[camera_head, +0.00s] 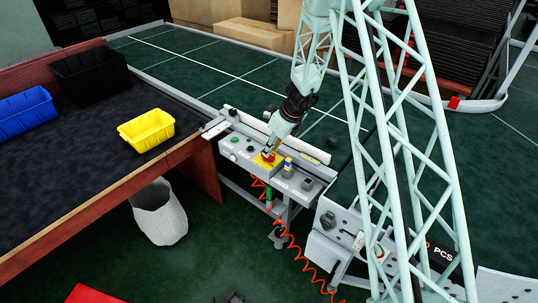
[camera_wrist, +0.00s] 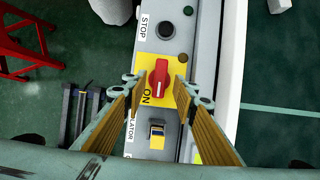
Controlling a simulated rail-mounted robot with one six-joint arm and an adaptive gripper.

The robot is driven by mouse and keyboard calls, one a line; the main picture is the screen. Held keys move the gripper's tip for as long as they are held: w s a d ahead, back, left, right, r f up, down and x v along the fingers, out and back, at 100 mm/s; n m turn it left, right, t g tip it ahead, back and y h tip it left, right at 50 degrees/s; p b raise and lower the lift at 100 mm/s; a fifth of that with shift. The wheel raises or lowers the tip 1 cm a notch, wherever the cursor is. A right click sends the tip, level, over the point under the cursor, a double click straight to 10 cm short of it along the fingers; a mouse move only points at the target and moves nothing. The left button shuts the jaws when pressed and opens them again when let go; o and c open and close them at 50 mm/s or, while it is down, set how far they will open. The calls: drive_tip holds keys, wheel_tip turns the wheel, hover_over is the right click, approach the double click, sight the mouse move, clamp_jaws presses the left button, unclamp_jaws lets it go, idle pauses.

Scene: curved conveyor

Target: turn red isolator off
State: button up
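The red isolator (camera_wrist: 159,79) is a red rotary handle on a yellow plate (camera_wrist: 173,99), on a grey control panel. In the wrist view its handle lies nearly along the panel's length, close to the printed word ON. It also shows in the head view as a small red spot (camera_head: 268,157) just under my gripper, partly hidden. My gripper (camera_wrist: 156,88) is open, with one finger on each side of the red handle. A gap shows between each finger and the handle. Whether the fingertips reach down to its height is hard to tell.
A red coiled hose (camera_head: 305,262) hangs below the panel.

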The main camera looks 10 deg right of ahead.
drive_tip(key=shift+b+x, duration=0.3)
drive_tip(key=shift+x, duration=1.2)
drive_tip(key=shift+c, duration=0.4)
drive_tip(key=c, duration=0.8)
